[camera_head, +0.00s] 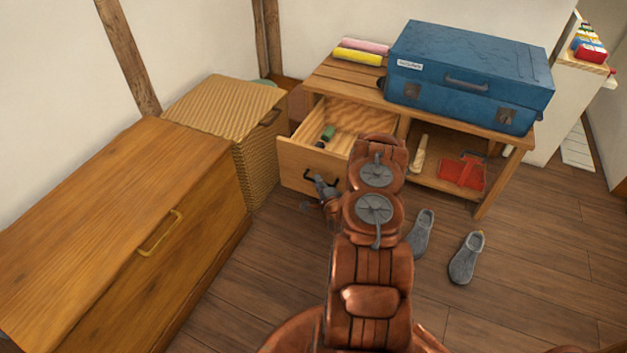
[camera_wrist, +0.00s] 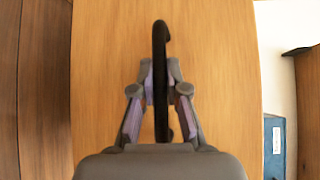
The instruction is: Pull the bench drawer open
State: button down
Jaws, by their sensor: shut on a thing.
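The bench (camera_head: 322,78) stands against the back wall. Its drawer (camera_head: 296,162) is pulled out at the bench's left side, with its inside showing. A green item (camera_head: 328,132) and a small dark item (camera_head: 320,144) lie in it. The drawer front (camera_wrist: 220,120) fills the middle of the wrist view. Its dark handle (camera_head: 308,175) also shows in the wrist view (camera_wrist: 160,50). My gripper (camera_head: 318,185) is at the drawer front, its fingers (camera_wrist: 159,78) closed on the handle from both sides. My arm hides part of the drawer's right side.
A blue suitcase (camera_head: 470,75) and pink and yellow rolls (camera_head: 358,52) sit on the bench. A red dustpan (camera_head: 462,172) is on the lower shelf. Grey slippers (camera_head: 467,258) lie on the floor. A wicker hamper (camera_head: 225,97) and wooden chest (camera_head: 120,210) stand left, the hamper close beside the drawer.

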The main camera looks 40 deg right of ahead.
jog(key=shift+a+f, duration=0.1)
jog(key=shift+a, duration=0.2)
jog(key=c, duration=1.5)
grip_release()
jog(key=shift+s, duration=0.1)
jog(key=shift+c, duration=0.2)
jog(key=o, duration=0.4)
jog(key=shift+d, duration=0.1)
jog(key=shift+c, duration=0.2)
jog(key=v, duration=1.2)
jog(key=shift+d, duration=0.1)
